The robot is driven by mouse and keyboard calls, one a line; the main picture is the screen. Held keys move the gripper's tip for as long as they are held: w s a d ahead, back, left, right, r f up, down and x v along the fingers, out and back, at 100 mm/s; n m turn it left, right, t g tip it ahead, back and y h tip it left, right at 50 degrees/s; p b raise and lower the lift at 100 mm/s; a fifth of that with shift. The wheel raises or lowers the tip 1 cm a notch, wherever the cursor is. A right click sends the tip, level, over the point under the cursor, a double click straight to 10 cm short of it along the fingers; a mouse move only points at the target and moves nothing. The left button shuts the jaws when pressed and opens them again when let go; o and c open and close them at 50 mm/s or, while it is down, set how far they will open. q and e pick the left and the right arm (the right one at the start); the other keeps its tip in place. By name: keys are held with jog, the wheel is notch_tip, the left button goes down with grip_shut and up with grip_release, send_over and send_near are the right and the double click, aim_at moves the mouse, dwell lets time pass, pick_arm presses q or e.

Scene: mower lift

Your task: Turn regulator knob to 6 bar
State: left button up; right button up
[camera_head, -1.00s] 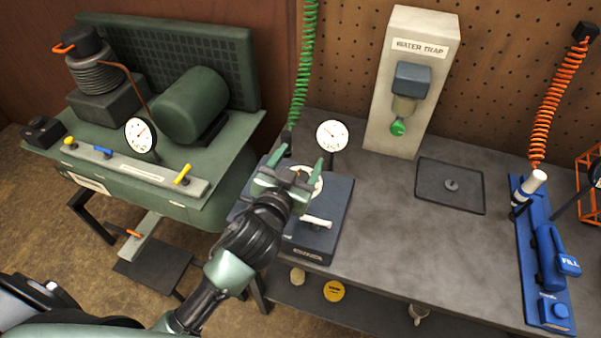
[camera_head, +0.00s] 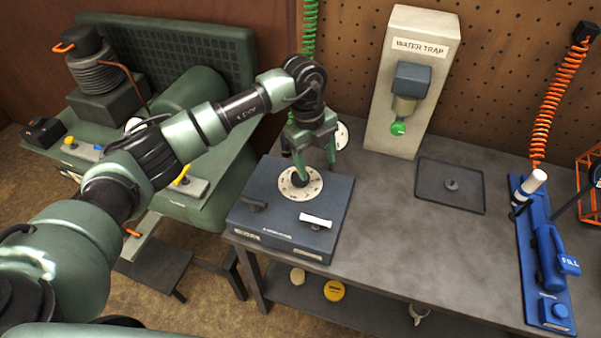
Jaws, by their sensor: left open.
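The regulator is a dark blue-grey box (camera_head: 275,225) on the workbench, with a round, pale dial plate (camera_head: 288,190) on top. My left gripper (camera_head: 316,170) points down at the dial's back right, its green fingers open. One finger overlaps the dial in the picture; I cannot tell whether it touches the knob. The knob is hard to make out under the fingers. A white round gauge (camera_head: 343,136) behind is mostly hidden by my gripper, so its needle cannot be read. My right gripper is not in view.
A water trap stand (camera_head: 415,90), a dark tray (camera_head: 425,190) and a blue fill station (camera_head: 545,260) are to the right. A green compressor (camera_head: 225,180) stands left. The middle bench is clear.

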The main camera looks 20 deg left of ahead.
pick_arm(q)
jog(key=shift+n+y, duration=0.5)
jog(key=shift+y, duration=0.4)
jog(key=a, duration=0.2)
jog(key=a+r, duration=0.1)
jog(key=a, duration=0.1)
jog(key=shift+w+a, duration=0.1)
jog(key=shift+w, duration=0.2)
jog(key=shift+a+f, duration=0.1)
jog(key=shift+f, duration=0.35)
notch_tip(320, 180, down, 7)
jog(key=shift+r+p, duration=0.1)
jog(key=shift+p, duration=1.05)
jog(key=c, duration=1.3)
jog(key=shift+c, duration=0.2)
